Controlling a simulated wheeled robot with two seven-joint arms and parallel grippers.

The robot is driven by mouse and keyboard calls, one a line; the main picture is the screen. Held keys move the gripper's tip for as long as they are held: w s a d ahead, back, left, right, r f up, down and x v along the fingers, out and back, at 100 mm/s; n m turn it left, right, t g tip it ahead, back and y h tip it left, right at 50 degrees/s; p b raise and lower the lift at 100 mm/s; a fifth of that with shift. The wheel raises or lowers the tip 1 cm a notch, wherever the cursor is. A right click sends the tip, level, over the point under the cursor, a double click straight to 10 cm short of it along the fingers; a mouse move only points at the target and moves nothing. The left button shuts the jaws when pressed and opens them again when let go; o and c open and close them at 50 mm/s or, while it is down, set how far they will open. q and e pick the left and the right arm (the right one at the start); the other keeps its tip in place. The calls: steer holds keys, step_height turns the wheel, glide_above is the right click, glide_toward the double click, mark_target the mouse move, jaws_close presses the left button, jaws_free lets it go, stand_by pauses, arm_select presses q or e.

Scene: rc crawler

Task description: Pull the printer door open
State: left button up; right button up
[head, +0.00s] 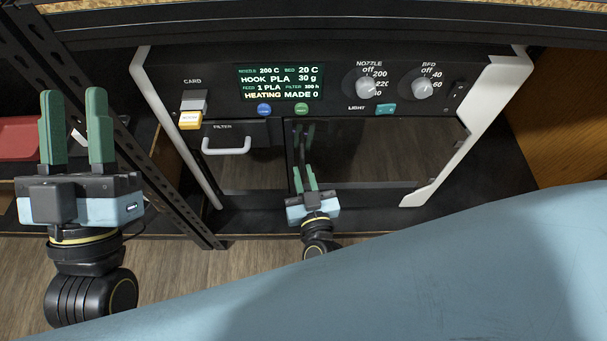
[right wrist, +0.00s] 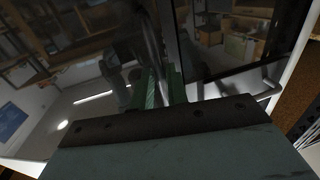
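The printer (head: 335,62) stands on the lower shelf with its white-edged frame and control panel facing me. Its dark glossy door (head: 385,150) is on the right below the panel and looks shut. A dark upright door handle (head: 301,140) is near the door's left edge; it also shows in the right wrist view (right wrist: 153,45). My right gripper (head: 306,178) is in front of the door's left part, its green fingers close together on either side of the handle's lower part. My left gripper (head: 75,125) is open and empty, left of the printer.
A filter drawer (head: 245,131) with a white handle (head: 226,146) is left of the door. A black perforated shelf post (head: 130,150) stands between my left gripper and the printer. A red object (head: 18,137) lies on the left shelf. A wooden panel (head: 570,120) bounds the right.

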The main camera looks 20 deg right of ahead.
jaws_close()
steer(key=shift+s, duration=0.15)
